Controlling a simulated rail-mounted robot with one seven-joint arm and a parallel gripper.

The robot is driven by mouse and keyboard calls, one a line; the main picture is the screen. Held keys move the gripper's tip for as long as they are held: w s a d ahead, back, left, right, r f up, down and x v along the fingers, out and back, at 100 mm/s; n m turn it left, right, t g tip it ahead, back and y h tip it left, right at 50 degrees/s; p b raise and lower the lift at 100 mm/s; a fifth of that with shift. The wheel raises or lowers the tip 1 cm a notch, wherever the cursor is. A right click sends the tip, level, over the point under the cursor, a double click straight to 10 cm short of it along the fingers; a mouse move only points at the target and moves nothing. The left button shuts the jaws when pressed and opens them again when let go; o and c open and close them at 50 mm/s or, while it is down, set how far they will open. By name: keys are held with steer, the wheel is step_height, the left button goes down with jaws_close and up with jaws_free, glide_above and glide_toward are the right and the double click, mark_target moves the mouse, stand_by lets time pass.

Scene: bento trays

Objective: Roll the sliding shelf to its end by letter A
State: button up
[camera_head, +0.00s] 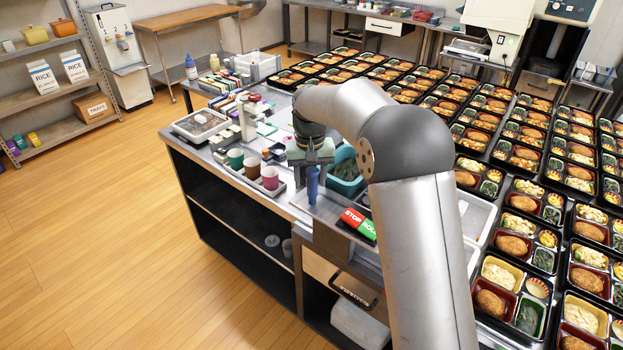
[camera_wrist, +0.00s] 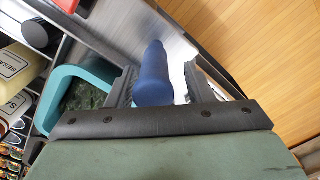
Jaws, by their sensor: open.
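A blue upright handle (camera_head: 312,186) stands at the front edge of the counter, on or beside a grey metal plate (camera_head: 322,207). It also shows in the wrist view (camera_wrist: 154,72). My gripper (camera_head: 311,160) is open above the handle. In the wrist view its two fingers (camera_wrist: 160,88) stand on either side of the handle, with gaps showing. I cannot tell which surface is the sliding shelf, and no letter A is readable.
A red and green STOP/ROLL sign (camera_head: 359,224) lies right of the handle. A teal bin (camera_head: 347,178) of dark greens stands close behind it. Cups (camera_head: 252,167) stand to the left. Many bento trays (camera_head: 515,195) fill the right. The wooden floor (camera_head: 110,240) is clear.

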steer(key=shift+r, duration=0.1)
step_height(320, 180, up, 17)
steer(key=shift+b, duration=0.3)
steer(key=shift+s+r, duration=0.1)
stand_by(0.4)
steer(key=s+d+f+m, duration=0.1)
steer(key=s+d+f, duration=0.3)
steer(key=s+d, duration=0.55)
steer(key=s+d+f, duration=0.4)
steer(key=s+d, duration=0.2)
steer(key=s, duration=0.7)
steer(key=s+d+f, duration=0.2)
steer(key=s+f, duration=0.6)
steer(key=s, duration=0.4)
steer(key=shift+s+d+m+t, duration=0.25)
steer(key=shift+d+m+t, duration=0.05)
steer(key=shift+d+m, duration=0.1)
